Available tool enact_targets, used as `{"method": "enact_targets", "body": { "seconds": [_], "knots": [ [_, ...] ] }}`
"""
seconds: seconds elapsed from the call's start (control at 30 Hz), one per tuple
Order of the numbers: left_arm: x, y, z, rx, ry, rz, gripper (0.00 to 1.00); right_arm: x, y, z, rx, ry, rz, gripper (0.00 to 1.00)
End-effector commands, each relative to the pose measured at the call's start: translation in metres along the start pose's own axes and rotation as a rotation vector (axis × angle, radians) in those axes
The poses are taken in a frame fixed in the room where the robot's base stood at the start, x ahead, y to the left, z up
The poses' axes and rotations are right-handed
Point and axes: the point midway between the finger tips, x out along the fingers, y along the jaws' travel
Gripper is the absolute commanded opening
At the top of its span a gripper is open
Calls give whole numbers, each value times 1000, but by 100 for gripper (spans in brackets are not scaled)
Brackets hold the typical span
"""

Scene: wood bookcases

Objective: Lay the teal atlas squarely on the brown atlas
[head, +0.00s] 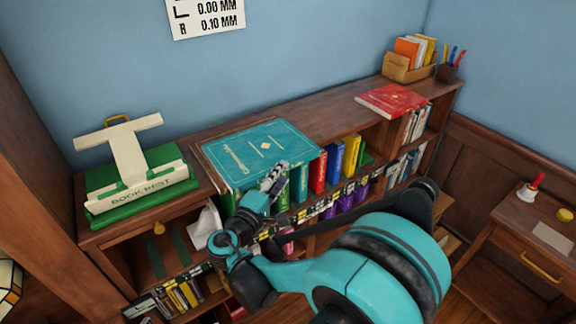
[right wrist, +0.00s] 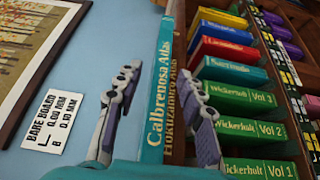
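The teal atlas (head: 258,150) lies flat, cover up, on top of the bookcase. The brown atlas (head: 204,172) lies under it, with a thin brown strip showing along the left side. In the right wrist view, the teal spine (right wrist: 160,95) and the brown spine (right wrist: 180,100) run side by side, roughly parallel. My right gripper (head: 275,175) is at the front edge of the atlases. In the right wrist view its fingers (right wrist: 160,78) are apart, one on either side of the spines, holding nothing that I can see. My left gripper is out of view.
A green and cream book rest (head: 140,185) stands left of the atlases. A red book (head: 391,100) and a box of books (head: 408,65) lie to the right. Bare bookcase top (head: 325,120) shows between. Upright books (head: 335,170) fill the shelf below.

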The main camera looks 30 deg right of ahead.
Motion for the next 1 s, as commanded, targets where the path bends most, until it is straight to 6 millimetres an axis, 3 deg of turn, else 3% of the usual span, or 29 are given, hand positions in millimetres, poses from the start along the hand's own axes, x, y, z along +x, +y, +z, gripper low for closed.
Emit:
{"method": "enact_targets", "body": {
  "seconds": [0.1, 0.23, 0.47, 0.57, 0.7, 0.83, 1.0],
  "knots": [
    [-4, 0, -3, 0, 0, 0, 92, -28, 1, -2, 0, 6, 0, 39],
    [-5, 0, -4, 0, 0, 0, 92, -49, 1, -1, 0, 5, 0, 39],
    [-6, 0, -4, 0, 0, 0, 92, -61, -5, 6, 7, -2, -47, 39],
    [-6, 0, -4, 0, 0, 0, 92, -53, -22, 21, 36, -4, -184, 39],
    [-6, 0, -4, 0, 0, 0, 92, -57, -61, 52, 153, -3, -503, 39],
    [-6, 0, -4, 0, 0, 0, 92, -89, -91, 73, 342, 1, -808, 39],
    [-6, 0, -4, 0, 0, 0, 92, -140, -102, 79, 631, 8, -1106, 39]
  ]
}}
